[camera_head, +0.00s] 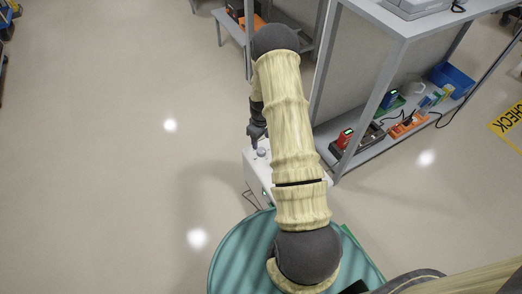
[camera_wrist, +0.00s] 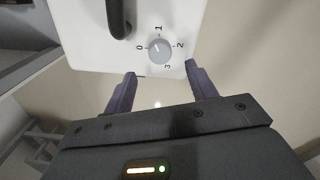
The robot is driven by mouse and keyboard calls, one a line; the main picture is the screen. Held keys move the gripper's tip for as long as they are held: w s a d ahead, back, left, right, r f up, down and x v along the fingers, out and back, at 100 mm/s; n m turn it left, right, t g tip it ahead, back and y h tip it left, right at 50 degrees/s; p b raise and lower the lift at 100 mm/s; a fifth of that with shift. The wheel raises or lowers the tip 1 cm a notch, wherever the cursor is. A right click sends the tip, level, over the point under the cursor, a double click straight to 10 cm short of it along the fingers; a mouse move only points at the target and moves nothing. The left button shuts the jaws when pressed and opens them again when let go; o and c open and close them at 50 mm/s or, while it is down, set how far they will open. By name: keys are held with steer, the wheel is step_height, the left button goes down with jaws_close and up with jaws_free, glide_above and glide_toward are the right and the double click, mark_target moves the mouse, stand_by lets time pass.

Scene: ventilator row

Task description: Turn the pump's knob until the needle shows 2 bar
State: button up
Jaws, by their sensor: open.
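The pump is a white box (camera_head: 257,178), partly hidden behind my arm in the head view. The light line on the knob seems to point up and left, between 0 and 1. No separate gauge needle can be made out. My gripper (camera_wrist: 161,72) is open and empty, its two dark fingers apart just below the knob and not around it. In the head view my gripper (camera_head: 257,133) is just above the box's top.
A dark handle (camera_wrist: 118,18) stands on the pump face left of the knob. A grey shelf rack (camera_head: 372,140) with red, orange and blue items is close on the right. A teal round surface (camera_head: 235,262) is in front. The floor on the left is clear.

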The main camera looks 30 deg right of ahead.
mark_target(261, 150)
step_height(261, 150, down, 7)
steer(key=shift+r+b, duration=0.15)
steer(key=shift+b, duration=0.75)
steer(key=shift+c, duration=0.3)
steer(key=c, duration=0.9)
